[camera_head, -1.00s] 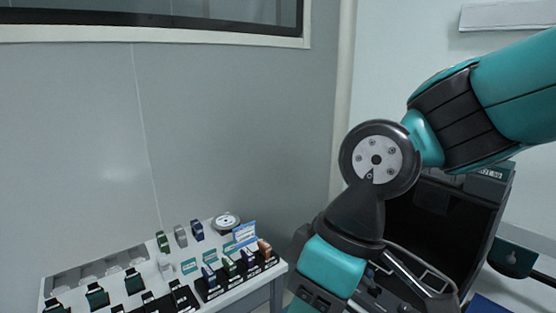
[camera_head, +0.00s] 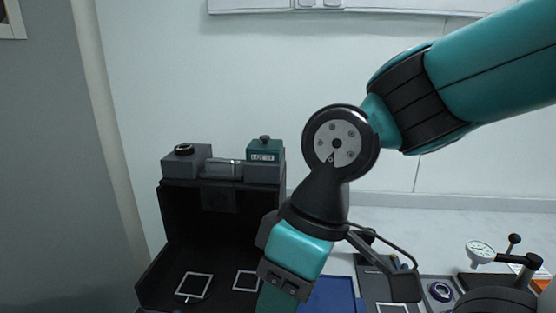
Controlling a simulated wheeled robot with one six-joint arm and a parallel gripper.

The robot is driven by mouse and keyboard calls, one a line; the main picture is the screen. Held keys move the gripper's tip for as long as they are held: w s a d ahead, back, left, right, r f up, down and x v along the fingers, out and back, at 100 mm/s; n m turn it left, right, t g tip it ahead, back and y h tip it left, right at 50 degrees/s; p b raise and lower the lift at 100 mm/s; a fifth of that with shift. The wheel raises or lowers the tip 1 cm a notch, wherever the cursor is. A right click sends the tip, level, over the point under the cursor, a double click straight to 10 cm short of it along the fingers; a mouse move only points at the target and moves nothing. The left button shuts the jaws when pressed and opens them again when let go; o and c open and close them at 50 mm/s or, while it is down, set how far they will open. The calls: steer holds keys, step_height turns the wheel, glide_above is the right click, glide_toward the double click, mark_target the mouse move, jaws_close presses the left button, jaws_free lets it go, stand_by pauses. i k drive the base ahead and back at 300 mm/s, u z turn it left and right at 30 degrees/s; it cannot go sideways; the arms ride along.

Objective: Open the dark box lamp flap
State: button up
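The dark box (camera_head: 172,225) is a black, open-fronted box left of the middle in the head view, partly behind my arm. On its top are a grey block with a black ring (camera_head: 184,152), a small silver cylinder (camera_head: 223,168) and a teal unit (camera_head: 264,151) with a label and a dark knob. A dark square panel (camera_head: 219,199) shows on its inner back wall; I cannot tell whether this is the lamp flap. My gripper is not visible; only my arm shows, and the lower frame edge cuts it off.
White square outlines (camera_head: 194,287) mark the box floor. Right of my arm are a blue mat (camera_head: 331,295), a dark plate, a dial gauge (camera_head: 480,252) and a black-handled fixture (camera_head: 527,262). A pale wall stands behind.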

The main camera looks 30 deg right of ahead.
mark_target(217, 169)
steer(key=u, duration=0.1)
steer(key=k, duration=0.95)
steer(key=u, duration=1.35)
steer(key=i, duration=0.75)
steer(key=z, duration=0.8)
steer(key=i, duration=0.85)
steer(key=z, duration=0.75)
